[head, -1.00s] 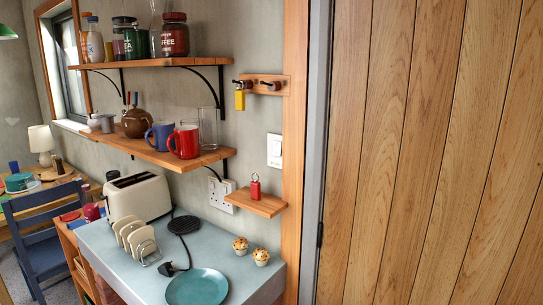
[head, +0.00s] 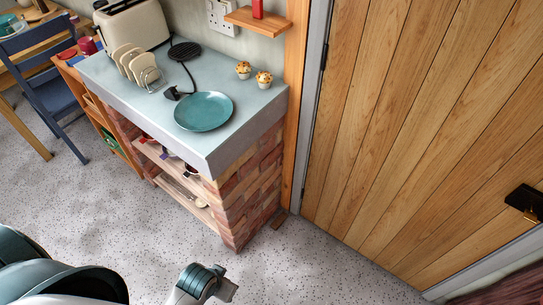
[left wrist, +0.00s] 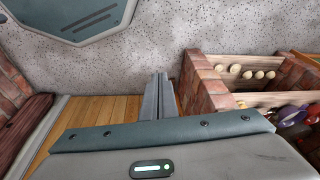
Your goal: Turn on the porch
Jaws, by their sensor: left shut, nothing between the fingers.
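The white wall switch seen in the earlier head view is out of frame now. No switch shows in the left wrist view. My left gripper (left wrist: 160,96) is shut and empty in the left wrist view, pointing over the floor between the wooden door and the brick plinth (left wrist: 204,92). In the head view, a grey and teal part of my arm shows at the bottom, but I cannot make out the fingers there. My right gripper is in neither view.
The brick plinth (head: 248,190) carries a grey worktop with a teal plate (head: 203,111), two muffins, a toast rack and a toaster (head: 132,22). A white socket (head: 222,16) is on the wall. A wooden door (head: 400,120) stands right. Speckled floor (head: 300,265) is clear in front.

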